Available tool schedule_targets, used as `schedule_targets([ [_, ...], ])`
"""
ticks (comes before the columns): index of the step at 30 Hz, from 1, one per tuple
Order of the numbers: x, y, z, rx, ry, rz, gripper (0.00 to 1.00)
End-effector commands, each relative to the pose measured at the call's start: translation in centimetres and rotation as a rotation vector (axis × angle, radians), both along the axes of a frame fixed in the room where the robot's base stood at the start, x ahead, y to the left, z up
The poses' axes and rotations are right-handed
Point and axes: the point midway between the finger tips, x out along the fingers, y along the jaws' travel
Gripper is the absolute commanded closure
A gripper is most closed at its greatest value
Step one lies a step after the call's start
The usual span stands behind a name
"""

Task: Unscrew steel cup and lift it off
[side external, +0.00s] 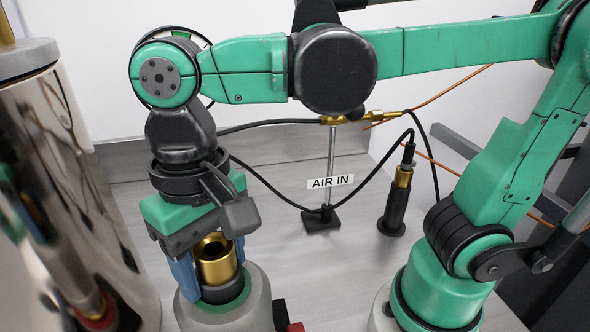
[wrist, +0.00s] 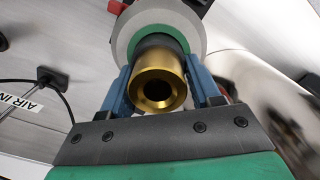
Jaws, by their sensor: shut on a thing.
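My gripper (side external: 216,277) points down over a round grey pedestal (side external: 222,317) with a green ring on top. Its blue fingers are shut on a dark metal cup-like collar (side external: 222,293), which I take for the steel cup. A hollow brass cylinder (side external: 215,260) stands upright out of the collar, between the fingers. In the wrist view, my gripper (wrist: 160,72) has one finger on each side of the brass cylinder (wrist: 158,88), and the dark collar (wrist: 161,45) shows beyond it. The exact finger contact is partly hidden, and I cannot tell whether the collar is still threaded on.
A shiny steel cylinder (side external: 85,180) stands close on the left. An "AIR IN" sign (side external: 330,182) on a post and a black-and-brass fitting (side external: 397,195) with a black hose stand to the right. A red and black item (side external: 283,317) lies beside the pedestal.

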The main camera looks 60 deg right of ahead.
Motion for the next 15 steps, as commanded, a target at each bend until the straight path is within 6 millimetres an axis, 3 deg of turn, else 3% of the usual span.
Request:
schedule_targets([
  [15, -0.01, 0.0, 0.51, 0.0, 0.0, 0.0, 1.0],
])
